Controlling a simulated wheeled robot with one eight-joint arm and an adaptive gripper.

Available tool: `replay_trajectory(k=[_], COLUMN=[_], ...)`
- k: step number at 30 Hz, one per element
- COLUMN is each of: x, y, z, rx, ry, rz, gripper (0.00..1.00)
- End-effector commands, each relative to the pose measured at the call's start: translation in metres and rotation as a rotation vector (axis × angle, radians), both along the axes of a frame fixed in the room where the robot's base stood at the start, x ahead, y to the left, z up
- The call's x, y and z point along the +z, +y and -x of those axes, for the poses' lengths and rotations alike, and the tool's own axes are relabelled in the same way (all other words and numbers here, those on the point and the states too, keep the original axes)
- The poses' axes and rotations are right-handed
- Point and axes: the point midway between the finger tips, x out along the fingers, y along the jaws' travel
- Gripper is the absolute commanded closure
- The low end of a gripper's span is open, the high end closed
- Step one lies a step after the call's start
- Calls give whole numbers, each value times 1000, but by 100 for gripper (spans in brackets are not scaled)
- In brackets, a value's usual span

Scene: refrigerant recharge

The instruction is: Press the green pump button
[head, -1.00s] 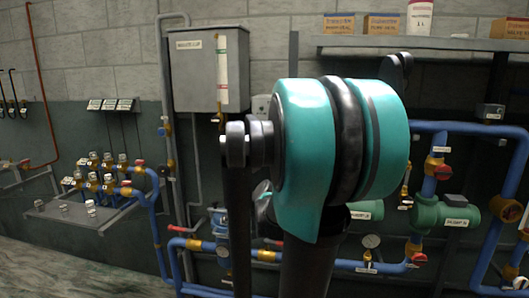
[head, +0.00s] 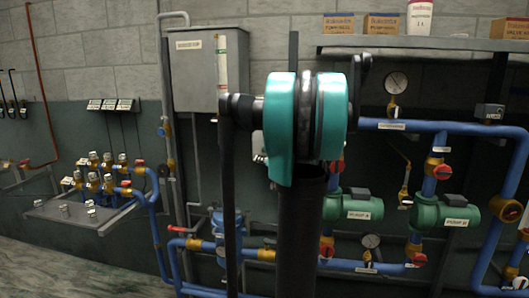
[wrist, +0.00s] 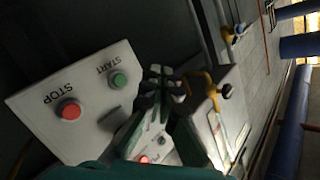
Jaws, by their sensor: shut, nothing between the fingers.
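In the wrist view, a pale control panel (wrist: 40,100) lies tilted at the left. It carries a green button (wrist: 119,80) marked START and a larger red button (wrist: 69,110) marked STOP. My gripper (wrist: 162,84) is shut and empty, its fingertips close together just right of the green button in the picture. Whether they touch the panel cannot be told, but no contact with the button shows. In the head view my arm hides the gripper and most of the panel area.
Blue pipes (head: 435,128) with green pumps (head: 350,205) run at right. A shelf (head: 420,42) with boxes is above. In the wrist view, a yellow valve fitting (wrist: 205,85) is near the fingertips.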

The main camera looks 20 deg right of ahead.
Motion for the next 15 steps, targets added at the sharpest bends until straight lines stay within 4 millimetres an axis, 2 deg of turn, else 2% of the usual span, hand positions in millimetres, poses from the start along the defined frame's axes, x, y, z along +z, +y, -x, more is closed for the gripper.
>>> replay_trajectory(k=[5,15], x=[0,0], y=[-5,-29], z=[-7,-43], rx=[1,1], ry=[1,1], rz=[0,0], gripper=[100,100])
